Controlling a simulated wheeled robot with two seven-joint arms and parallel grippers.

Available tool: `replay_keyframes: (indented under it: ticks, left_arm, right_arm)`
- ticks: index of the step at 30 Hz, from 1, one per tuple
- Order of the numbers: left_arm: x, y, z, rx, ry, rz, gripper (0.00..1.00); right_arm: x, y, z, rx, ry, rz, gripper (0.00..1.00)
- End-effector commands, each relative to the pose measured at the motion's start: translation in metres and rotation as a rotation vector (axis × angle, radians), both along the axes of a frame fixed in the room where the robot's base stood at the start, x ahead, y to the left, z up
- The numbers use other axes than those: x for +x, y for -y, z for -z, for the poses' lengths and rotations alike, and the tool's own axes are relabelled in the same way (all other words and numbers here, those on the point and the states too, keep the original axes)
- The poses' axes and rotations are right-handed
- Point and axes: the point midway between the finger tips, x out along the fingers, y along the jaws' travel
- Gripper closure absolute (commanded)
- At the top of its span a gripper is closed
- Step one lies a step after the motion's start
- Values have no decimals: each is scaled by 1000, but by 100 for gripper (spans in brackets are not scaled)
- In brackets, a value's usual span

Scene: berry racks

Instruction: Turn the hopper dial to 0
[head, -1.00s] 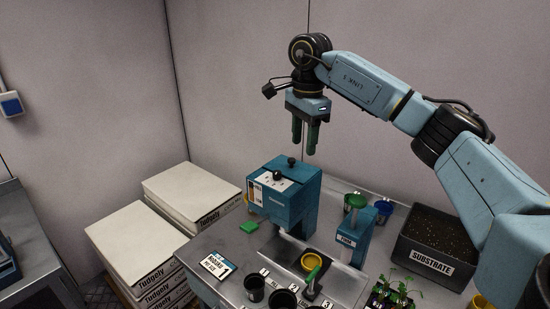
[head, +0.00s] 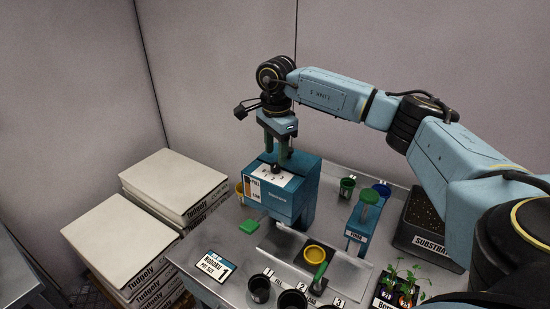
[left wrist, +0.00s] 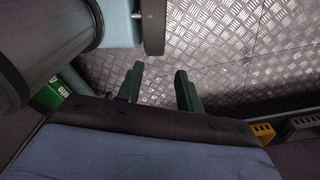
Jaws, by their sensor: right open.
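The hopper (head: 283,203) is a blue box on the bench with a white dial panel (head: 268,178) on its sloped top. A small dark dial knob (head: 276,168) sits on the panel, partly hidden by my right gripper's fingers. I cannot read the scale or the dial's setting. My right gripper (head: 277,155) is open and points down just above the knob, its green fingers apart; contact with the knob cannot be told. My left gripper (left wrist: 160,88) shows in the left wrist view, open and empty over the metal floor.
Stacks of white sacks (head: 115,240) stand left.

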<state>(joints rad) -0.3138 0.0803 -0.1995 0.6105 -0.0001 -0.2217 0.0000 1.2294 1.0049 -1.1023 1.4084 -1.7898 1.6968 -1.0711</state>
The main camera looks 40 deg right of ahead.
Motion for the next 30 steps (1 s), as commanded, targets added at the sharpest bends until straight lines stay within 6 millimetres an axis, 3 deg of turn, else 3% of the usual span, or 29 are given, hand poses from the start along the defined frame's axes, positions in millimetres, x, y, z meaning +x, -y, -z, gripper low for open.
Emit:
replay_keyframes:
  ticks: [7, 18, 28, 30]
  left_arm:
    - [25, 2, -8, -4, 38, 1, 64]
    - [19, 2, -7, -3, 30, 1, 64]
    - [14, 1, -7, -3, 22, 1, 64]
    - [14, 1, -7, -3, 22, 1, 64]
  right_arm:
    - [0, 0, 31, 1, -1, 0, 54]
    - [1, 0, 38, 1, 1, -1, 54]
    - [1, 0, 37, 1, 1, 0, 96]
    - [1, 0, 37, 1, 1, 0, 99]
